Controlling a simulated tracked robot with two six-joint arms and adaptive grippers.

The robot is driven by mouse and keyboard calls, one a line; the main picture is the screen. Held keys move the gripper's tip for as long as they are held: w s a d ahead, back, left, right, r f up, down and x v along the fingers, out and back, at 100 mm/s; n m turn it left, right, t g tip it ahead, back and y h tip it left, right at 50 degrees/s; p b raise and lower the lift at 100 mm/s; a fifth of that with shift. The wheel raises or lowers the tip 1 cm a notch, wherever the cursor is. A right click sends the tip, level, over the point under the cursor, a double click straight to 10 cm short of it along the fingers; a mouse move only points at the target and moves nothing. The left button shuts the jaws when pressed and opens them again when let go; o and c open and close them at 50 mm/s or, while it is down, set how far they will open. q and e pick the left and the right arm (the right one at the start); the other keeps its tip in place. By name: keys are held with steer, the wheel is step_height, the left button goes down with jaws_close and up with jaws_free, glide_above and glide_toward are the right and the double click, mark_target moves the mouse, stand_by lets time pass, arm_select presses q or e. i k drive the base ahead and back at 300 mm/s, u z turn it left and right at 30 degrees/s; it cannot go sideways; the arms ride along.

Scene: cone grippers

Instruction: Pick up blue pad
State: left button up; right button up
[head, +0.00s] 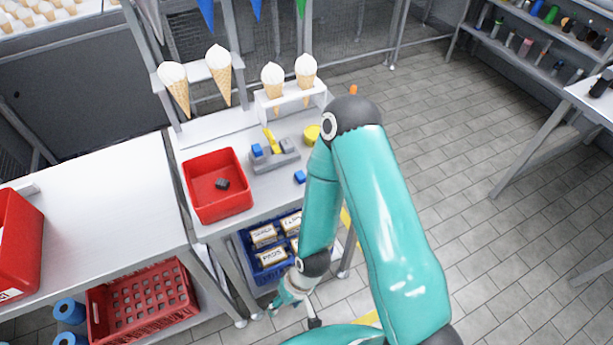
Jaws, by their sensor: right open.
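A small blue pad (300,177) lies on the white bench top (262,192) near its right edge, just left of my right arm. Another small blue piece (257,150) sits on the left part of a grey holder (275,158). My right gripper (287,300) hangs low beside the bench, below its top and in front of the lower shelf, well apart from both blue pieces. It is open, and nothing shows in it. My left gripper is out of view.
A red bin (217,190) with a small dark object stands left of the holder. Ice cream cones stand in a white rack (290,98) behind. A yellow round piece (311,134) is close to my arm. A blue crate (270,271) with boxes is below. Tiled floor is free right.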

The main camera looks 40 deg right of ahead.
mark_target(300, 175)
steer(key=u, duration=2.05)
steer(key=i, duration=0.1)
steer(key=z, duration=3.1)
